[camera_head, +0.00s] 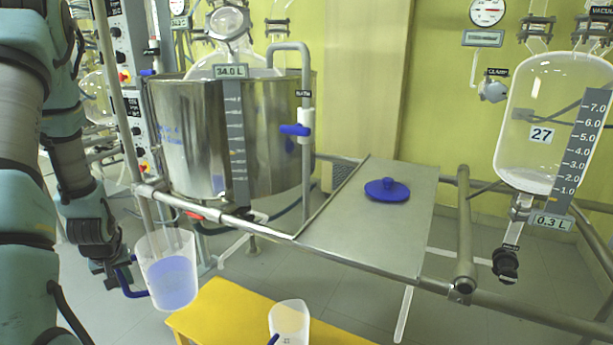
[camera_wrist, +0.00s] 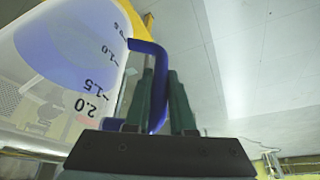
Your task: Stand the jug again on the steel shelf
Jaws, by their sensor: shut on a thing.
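The jug (camera_head: 170,270) is clear with a blue handle and holds blue liquid. It is in the air at the lower left of the head view, slightly tilted, left of the steel shelf (camera_head: 345,235) and lower than it. My gripper (camera_head: 122,278) is at the handle on the jug's left side. In the wrist view my gripper (camera_wrist: 160,85) is shut on the blue handle (camera_wrist: 155,110), and the jug's graduated wall (camera_wrist: 75,75) fills the left. A round blue lid (camera_head: 387,189) with a knob lies on the shelf's right half.
A yellow bench (camera_head: 225,310) stands below the shelf, with a second clear vessel (camera_head: 289,322) on it. A steel pipe rail (camera_head: 235,221) runs between jug and shelf. A metal bath (camera_head: 190,135) stands behind. The shelf's left and front parts are bare.

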